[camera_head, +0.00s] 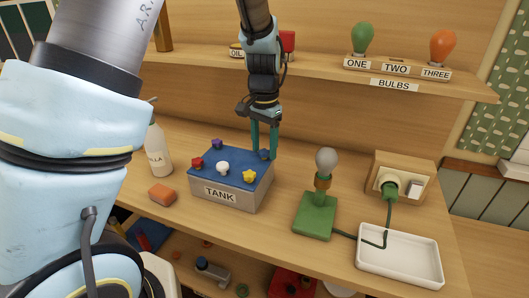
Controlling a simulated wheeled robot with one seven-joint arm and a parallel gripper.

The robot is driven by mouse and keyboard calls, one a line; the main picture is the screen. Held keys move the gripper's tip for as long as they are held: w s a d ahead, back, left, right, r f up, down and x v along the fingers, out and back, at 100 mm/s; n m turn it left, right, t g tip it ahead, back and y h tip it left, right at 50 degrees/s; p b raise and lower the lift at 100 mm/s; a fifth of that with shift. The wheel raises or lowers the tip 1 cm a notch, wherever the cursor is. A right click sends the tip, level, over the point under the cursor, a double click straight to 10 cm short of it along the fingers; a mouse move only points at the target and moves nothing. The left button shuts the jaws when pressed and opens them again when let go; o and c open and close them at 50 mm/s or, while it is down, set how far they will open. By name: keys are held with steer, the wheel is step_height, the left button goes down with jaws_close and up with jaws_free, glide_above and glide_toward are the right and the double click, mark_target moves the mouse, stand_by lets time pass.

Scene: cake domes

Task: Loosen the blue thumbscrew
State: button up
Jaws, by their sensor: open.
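The grey tank (238,200) with a blue top stands on the wooden bench, its label reading TANK. A blue-purple thumbscrew (264,154) sits at the right back corner of the top. Another blue-purple one (216,144) sits at the left back corner; I cannot tell their shades apart surely. A red thumbscrew (197,163) and a yellow one (249,176) are at the front corners, with a white knob (222,168) in the middle. My gripper (263,155) points down, open, its teal fingers on either side of the right back thumbscrew. Contact cannot be told.
A green lamp stand (314,216) with a bulb is right of the tank, its cord running to a socket box (400,172). A white tray (400,268) is at front right. A bottle (156,150) and an orange block (162,194) are left. A shelf (330,72) with bulbs runs behind.

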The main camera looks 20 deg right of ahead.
mark_target(264, 151)
step_height(264, 151, up, 6)
steer(key=p, duration=0.4)
steer(key=shift+f, duration=0.1)
steer(key=shift+r, duration=0.5)
step_height(264, 151, up, 10)
steer(key=b, duration=0.3)
steer(key=w+a+f+n, duration=0.1)
steer(key=a+f+n, duration=0.2)
steer(key=a, duration=0.5)
steer(key=w+a+f+n, duration=0.1)
steer(key=a+f+n, duration=0.15)
steer(key=a, duration=0.45)
steer(key=s+a+f+n, duration=0.3)
steer(key=a, duration=0.4)
steer(key=s+a+f+n+t, duration=0.1)
steer(key=s+a+f+n, duration=0.2)
steer(key=a, duration=0.5)
steer(key=shift+f+t+b, duration=0.15)
steer(key=shift+t+b, duration=0.15)
steer(key=shift+b, duration=0.15)
